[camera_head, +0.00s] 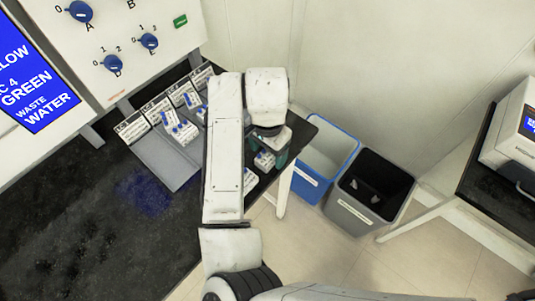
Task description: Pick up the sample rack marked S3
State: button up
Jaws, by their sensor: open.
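Small white sample racks with blue parts stand on the dark bench. One rack (184,132) sits on the grey slotted tray, and another rack (201,113) is behind it, partly covered by my arm. A third rack (264,160) is at the bench's right end, under my gripper (269,154). My gripper points down over this rack with its jaws open; its teal fingers are partly hidden by the hand. I cannot tell whether they touch the rack. The rack markings are too small to read, so I cannot tell which is S3.
The grey tray (160,158) has labelled slots along its back. A panel with blue knobs (148,41) and a blue screen (30,80) stands behind the bench. A blue-rimmed bin (311,188) and a grey bin (350,212) stand right of the bench.

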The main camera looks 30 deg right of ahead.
jog(key=shift+f, duration=0.75)
jog(key=shift+c, duration=0.2)
jog(key=c, duration=1.1)
